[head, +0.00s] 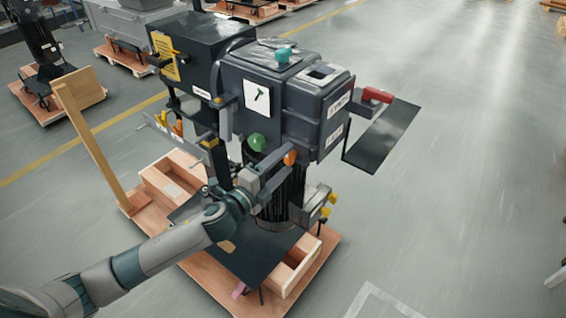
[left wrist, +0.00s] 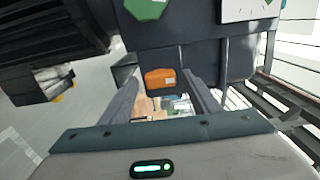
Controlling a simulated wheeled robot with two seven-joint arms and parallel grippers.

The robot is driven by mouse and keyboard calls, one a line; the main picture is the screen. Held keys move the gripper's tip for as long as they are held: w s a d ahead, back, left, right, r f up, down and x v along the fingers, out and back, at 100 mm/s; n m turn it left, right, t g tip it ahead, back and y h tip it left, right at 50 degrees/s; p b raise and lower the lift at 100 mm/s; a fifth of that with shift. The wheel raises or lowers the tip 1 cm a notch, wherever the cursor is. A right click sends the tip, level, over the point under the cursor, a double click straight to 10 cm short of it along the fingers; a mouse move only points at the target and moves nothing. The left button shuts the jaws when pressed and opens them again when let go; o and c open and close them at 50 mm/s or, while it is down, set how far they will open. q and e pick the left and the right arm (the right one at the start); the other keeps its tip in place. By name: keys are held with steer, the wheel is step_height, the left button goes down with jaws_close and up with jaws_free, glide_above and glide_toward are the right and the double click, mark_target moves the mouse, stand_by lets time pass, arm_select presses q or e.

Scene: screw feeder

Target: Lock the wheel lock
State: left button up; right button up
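An orange knob (head: 290,157) sits low on the front of the dark screw-feeder machine (head: 305,110). A green knob (head: 257,142) is just to its left. I cannot tell for sure which part is the wheel lock. My left gripper (head: 279,166) is open in front of the orange knob. In the left wrist view the orange knob (left wrist: 160,78) lies between the two fingertips, slightly beyond them; contact cannot be made out. The green knob (left wrist: 146,9) is at the top of that view. My right gripper is not in view.
A red handle (head: 377,94) and a dark side plate (head: 382,138) stick out on the machine's right. A teal knob (head: 283,54) is on top. A wooden post (head: 95,140) stands at the left of the pallet (head: 322,262).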

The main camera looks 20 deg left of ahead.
arm_select(q)
steer(key=shift+s, duration=0.1)
steer(key=shift+s+a+f, duration=0.1)
steer(key=shift+s+a, duration=0.15)
steer(key=shift+s, duration=0.2)
steer(key=b+v, duration=0.6)
steer(key=v, duration=1)
steer(key=shift+s, duration=0.1)
